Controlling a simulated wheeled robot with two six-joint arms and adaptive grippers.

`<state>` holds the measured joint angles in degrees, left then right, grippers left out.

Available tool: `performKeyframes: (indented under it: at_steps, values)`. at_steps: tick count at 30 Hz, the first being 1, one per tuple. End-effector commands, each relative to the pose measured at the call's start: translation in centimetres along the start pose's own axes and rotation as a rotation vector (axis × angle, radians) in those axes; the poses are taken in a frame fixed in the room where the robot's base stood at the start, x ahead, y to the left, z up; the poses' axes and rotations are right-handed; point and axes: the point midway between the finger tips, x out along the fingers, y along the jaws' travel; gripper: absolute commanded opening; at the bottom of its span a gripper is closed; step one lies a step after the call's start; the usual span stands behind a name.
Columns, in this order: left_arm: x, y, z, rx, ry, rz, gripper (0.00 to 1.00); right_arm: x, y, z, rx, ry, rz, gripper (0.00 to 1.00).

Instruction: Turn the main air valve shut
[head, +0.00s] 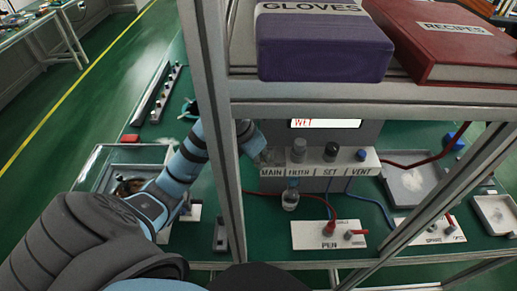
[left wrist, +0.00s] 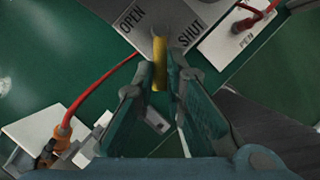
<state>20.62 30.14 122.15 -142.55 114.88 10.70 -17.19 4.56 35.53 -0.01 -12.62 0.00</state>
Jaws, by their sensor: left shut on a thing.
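The yellow valve lever (left wrist: 159,68) shows in the left wrist view, running down the picture between my fingers. It comes off a grey plate (left wrist: 152,14) marked OPEN on the left and SHUT on the right; the lever lies between the two words. My left gripper (left wrist: 160,78) is shut on the lever. In the head view my left gripper (head: 250,138) is behind the frame post, by the MAIN label of the white valve panel (head: 318,170). The lever itself cannot be made out there. My right gripper is in neither view.
A metal frame post (head: 222,130) stands in front of my left arm. A shelf above bears a purple GLOVES box (head: 320,45) and a red RECIPES binder (head: 450,40). Hoses run nearby.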

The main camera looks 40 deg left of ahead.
Motion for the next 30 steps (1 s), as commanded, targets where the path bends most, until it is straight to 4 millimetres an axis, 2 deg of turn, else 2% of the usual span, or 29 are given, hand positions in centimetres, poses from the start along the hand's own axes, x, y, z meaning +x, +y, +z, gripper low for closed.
performKeyframes:
  at_steps: [1,4,5,21,26,29,30]
  values:
    - [-0.1,0.0,0.2,0.000,-0.007,0.000,0.13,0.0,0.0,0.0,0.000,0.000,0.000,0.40]
    - [-0.1,0.0,0.1,0.001,-0.006,0.000,0.29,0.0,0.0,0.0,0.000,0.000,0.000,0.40]
    - [-0.1,0.0,0.1,0.000,-0.005,0.000,0.32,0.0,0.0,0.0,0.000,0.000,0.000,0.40]
    - [0.0,0.1,0.0,0.004,-0.002,0.000,0.32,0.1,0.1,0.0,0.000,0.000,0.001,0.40]
    - [0.6,0.7,-0.1,0.087,-0.003,-0.031,0.32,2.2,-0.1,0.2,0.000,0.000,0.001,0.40]
    - [1.1,1.6,-0.2,0.240,-0.002,-0.093,0.32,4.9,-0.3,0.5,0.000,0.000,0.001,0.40]
    - [0.9,2.1,0.1,0.344,-0.001,-0.140,0.32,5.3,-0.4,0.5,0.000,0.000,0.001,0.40]
